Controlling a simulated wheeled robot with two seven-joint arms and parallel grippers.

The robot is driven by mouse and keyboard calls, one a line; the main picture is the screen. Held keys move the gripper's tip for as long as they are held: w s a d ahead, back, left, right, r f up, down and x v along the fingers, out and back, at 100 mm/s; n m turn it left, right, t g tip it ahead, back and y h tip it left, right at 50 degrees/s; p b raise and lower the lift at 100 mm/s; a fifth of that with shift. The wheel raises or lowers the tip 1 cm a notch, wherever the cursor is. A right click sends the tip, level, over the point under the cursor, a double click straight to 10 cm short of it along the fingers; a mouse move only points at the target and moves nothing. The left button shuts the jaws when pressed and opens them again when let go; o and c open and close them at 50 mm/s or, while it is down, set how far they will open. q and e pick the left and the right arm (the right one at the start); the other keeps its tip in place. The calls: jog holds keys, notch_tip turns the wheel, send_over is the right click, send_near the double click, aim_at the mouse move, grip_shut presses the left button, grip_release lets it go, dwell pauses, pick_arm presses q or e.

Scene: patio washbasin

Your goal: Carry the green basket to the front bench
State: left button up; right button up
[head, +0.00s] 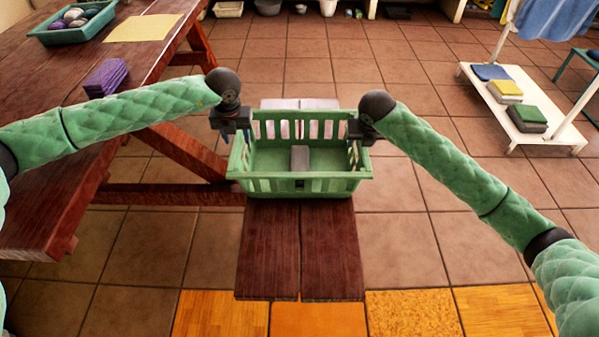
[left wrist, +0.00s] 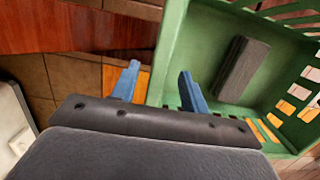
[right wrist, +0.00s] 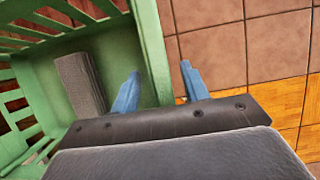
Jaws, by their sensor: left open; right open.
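The green basket (head: 262,187) rests upright on a dark red wooden bench (head: 270,255) in the middle of the head view. A grey block (head: 300,158) lies inside it; it also shows in both wrist views. My left gripper (head: 226,142) is at the basket's left side; in the left wrist view its blue fingers (left wrist: 158,88) are apart, one on each side of the rim. My right gripper (head: 360,143) is at the right side; in the right wrist view its fingers (right wrist: 160,88) are apart, with the basket wall between them. I cannot tell whether either touches the basket.
A large red wooden table (head: 60,110) stands at left with a purple stack (head: 106,77), a yellow cloth (head: 143,28) and a green tray (head: 72,35). A white low rack (head: 520,125) with folded cloths stands at right. Tiled floor (head: 430,230) is clear right of the bench.

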jog(key=shift+s+r, duration=0.2)
jog(key=shift+r, duration=0.4)
pick_arm(q)
notch_tip(320, 180, up, 10)
jog(key=s, duration=0.1)
jog(key=shift+s, duration=0.25)
pick_arm(e)
jog(key=v, duration=1)
jog(key=shift+s+r, duration=0.25)
jog(key=shift+r, duration=0.05)
jog(key=shift+r, duration=0.1)
